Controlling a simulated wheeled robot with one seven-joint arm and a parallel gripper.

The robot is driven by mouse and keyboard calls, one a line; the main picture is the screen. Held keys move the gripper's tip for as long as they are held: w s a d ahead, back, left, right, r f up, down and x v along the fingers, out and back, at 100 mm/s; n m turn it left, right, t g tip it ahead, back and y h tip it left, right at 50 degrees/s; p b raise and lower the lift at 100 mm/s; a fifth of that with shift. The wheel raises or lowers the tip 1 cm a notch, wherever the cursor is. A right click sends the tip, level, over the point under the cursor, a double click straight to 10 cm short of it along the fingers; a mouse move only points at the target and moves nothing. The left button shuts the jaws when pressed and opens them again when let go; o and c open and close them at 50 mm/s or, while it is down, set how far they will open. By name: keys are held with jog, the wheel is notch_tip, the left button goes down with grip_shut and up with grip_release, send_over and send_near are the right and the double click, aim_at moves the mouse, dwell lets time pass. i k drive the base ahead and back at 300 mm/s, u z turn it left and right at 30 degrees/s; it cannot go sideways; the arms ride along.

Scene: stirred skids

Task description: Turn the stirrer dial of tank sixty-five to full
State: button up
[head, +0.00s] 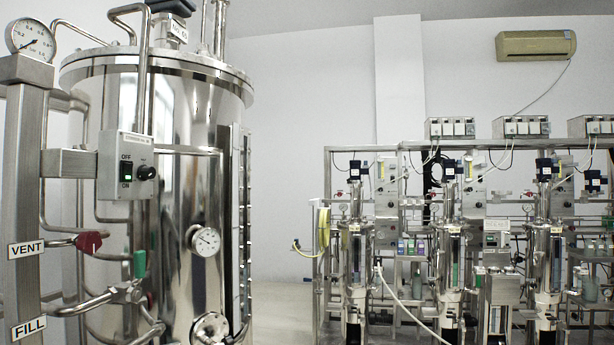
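A large steel tank (190,120) fills the left of the head view. A grey control box (126,170) is mounted in front of the tank. The dial's pointer and scale are too small to read. My gripper is not in view.
A steel post with VENT (26,249) and FILL (29,327) labels stands at the left edge. A red valve handle (90,242), a green handle (139,264) and pipes sit below the box. Skids with smaller tanks (447,255) stand at the right.

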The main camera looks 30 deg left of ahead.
aim_at(145, 173)
jog(key=u, duration=0.35)
jog(key=i, duration=0.85)
jog(key=u, duration=0.8)
